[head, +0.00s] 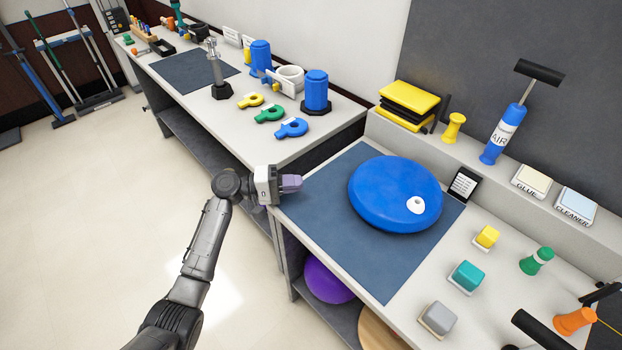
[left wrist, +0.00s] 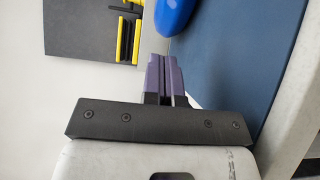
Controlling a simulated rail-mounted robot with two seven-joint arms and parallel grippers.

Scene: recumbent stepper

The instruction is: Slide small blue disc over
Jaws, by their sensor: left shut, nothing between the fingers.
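A round blue disc (head: 385,190) with a white valve cap (head: 416,205) lies flat on the dark blue mat (head: 350,262) on the near bench. Part of the disc shows at the top of the left wrist view (left wrist: 174,14). I see no other loose flat blue disc on this bench. My left gripper (head: 298,183) is at the mat's left corner, left of the disc and apart from it. Its purple fingers (left wrist: 162,75) are shut with nothing between them and point toward the disc's side. My right gripper is not in view.
Yellow pads (head: 410,98), an air pump (head: 503,132) and a small black card (head: 463,184) stand behind the disc. Coloured blocks, including a teal one (head: 467,276), stand to the right. The mat's near part is clear. A purple ball (head: 327,280) sits on the shelf below.

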